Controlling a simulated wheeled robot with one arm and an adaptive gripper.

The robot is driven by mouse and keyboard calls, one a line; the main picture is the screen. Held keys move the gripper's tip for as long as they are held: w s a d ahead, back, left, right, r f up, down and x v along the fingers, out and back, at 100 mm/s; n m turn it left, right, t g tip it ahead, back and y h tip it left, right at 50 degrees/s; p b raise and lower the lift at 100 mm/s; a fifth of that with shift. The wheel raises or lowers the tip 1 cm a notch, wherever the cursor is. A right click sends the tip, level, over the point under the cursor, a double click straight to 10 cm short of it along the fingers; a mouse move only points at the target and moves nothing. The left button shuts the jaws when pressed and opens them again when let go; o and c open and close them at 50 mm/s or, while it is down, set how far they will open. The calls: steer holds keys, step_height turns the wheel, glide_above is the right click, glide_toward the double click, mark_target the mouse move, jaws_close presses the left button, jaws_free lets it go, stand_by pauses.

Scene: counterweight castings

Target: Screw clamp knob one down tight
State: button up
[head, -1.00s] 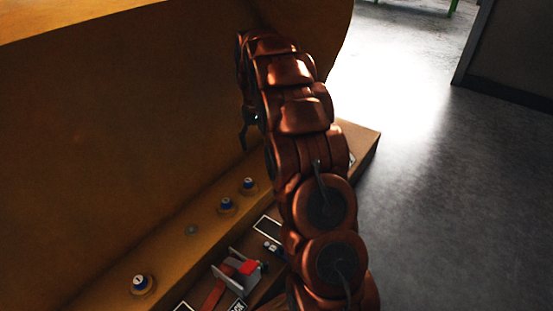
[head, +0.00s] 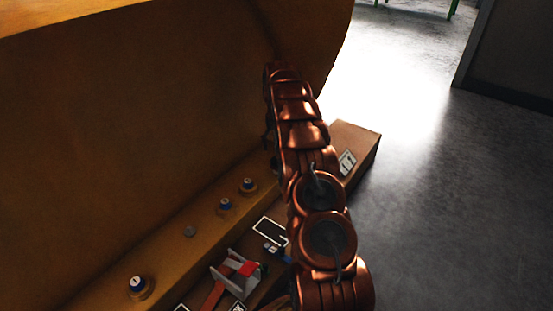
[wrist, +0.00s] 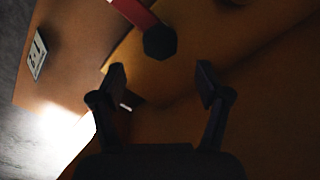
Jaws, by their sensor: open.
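In the wrist view a dark, many-sided knob (wrist: 160,42) sits at the end of a red bar (wrist: 135,12), above the orange-brown surface. I cannot read a number on it. My gripper (wrist: 161,80) is open and empty, its two dark fingers apart. The knob lies just beyond the fingertips, roughly midway between them in the picture, and is not gripped. In the head view my arm hides this knob and most of my gripper.
A grey bracket with a red part (head: 245,268) is on the lower brown shelf (head: 350,140). A large yellow casting wall (head: 130,130) rises at left. Open grey floor (head: 450,200) lies at right.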

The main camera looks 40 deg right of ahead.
step_height(320, 180, down, 7)
steer(key=b, duration=0.2)
steer(key=shift+r+b, duration=0.15)
steer(key=shift+b, duration=0.2)
steer(key=c, duration=1.2)
